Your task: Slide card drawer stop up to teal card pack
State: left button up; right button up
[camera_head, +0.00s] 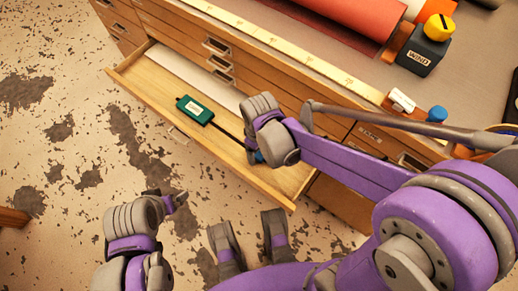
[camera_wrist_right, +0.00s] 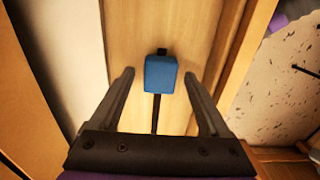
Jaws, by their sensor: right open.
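The teal card pack (camera_head: 195,109) lies in the open wooden drawer (camera_head: 128,73), toward its left part. A dark rail (camera_head: 228,133) runs along the drawer floor from the pack toward my right gripper (camera_head: 259,152). The blue drawer stop (camera_wrist_right: 160,75) sits on this rail in the right wrist view. In the head view only a bit of the blue stop (camera_head: 259,157) shows beneath the gripper. My right gripper is open, one finger on each side of the stop, with gaps between. My left gripper (camera_head: 178,201) is at lower left, outside the drawer; its jaw opening is unclear.
A white sheet (camera_head: 188,68) lies at the back of the drawer. Rail between pack and gripper looks clear.

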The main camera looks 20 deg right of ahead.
grip_shut()
dwell(0.4)
dwell(1.0)
